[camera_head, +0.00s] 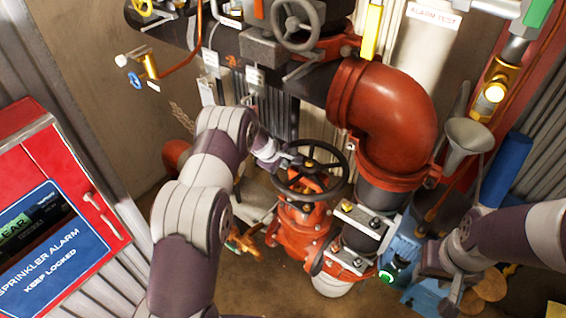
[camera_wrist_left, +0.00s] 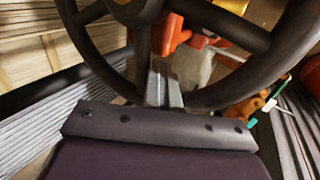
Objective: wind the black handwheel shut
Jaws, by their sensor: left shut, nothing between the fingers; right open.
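The black handwheel (camera_head: 346,173) lies nearly flat on top of an orange-red valve (camera_head: 302,228) in the middle of the head view. Its dark rim and spokes fill the upper left wrist view (camera_wrist_left: 225,93). My left gripper (camera_head: 285,160) is at the wheel's far left side. In the left wrist view its fingers (camera_wrist_left: 164,85) are together beside a spoke, by the near rim, with nothing held; whether they touch the wheel I cannot tell. My right gripper (camera_head: 440,285) is open at the lower right, away from the wheel, and partly hidden by its own wrist.
A red sprinkler alarm cabinet (camera_head: 45,180) is at the left. A blue pump-like body (camera_head: 405,250) and brass fittings crowd the right.

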